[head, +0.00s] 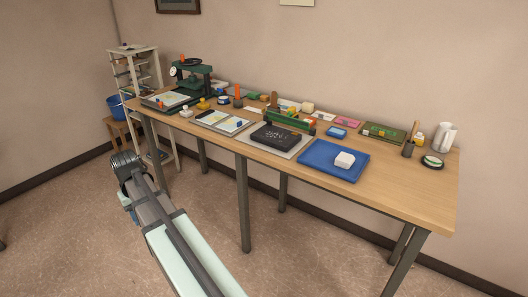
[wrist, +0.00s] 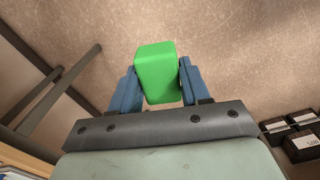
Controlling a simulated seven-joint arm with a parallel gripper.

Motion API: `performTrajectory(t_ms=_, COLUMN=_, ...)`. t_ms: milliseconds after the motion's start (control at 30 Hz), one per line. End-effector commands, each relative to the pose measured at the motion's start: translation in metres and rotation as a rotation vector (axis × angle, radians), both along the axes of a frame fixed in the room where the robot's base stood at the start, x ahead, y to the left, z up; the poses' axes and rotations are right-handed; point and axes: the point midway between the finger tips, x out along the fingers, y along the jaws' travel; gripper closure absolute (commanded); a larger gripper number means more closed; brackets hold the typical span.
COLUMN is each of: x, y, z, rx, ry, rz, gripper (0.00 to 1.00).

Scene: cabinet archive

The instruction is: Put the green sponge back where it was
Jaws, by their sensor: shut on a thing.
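The green sponge (wrist: 156,72) is a bright green block in the wrist view. My gripper (wrist: 158,88) is shut on it, with one blue finger on each side. Tan floor shows behind the sponge, so it is held in the air away from any surface. In the head view my arm reaches to the left, in front of the table's left end. The sponge cannot be made out there.
A shelf rack (head: 155,70) and blue bucket (head: 117,107) stand left. Black labelled boxes (wrist: 303,145) show in the wrist view.

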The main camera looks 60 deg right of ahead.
Motion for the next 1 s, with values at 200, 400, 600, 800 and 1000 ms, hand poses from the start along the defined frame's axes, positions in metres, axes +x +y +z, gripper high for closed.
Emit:
performTrajectory(t_ms=200, x=-0.015, y=-0.065, z=0.005, rx=0.0, ry=0.0, rz=-0.107, gripper=0.82)
performTrajectory(t_ms=400, x=-0.031, y=-0.122, z=0.011, rx=0.0, ry=0.0, rz=-0.201, gripper=0.82)
performTrajectory(t_ms=600, x=-0.05, y=-0.18, z=0.017, rx=0.0, ry=0.0, rz=-0.295, gripper=0.82)
performTrajectory(t_ms=800, x=-0.073, y=-0.238, z=0.025, rx=-0.001, ry=0.0, rz=-0.39, gripper=0.82)
performTrajectory(t_ms=1000, x=-0.1, y=-0.295, z=0.034, rx=0.0, ry=0.0, rz=-0.484, gripper=0.82)
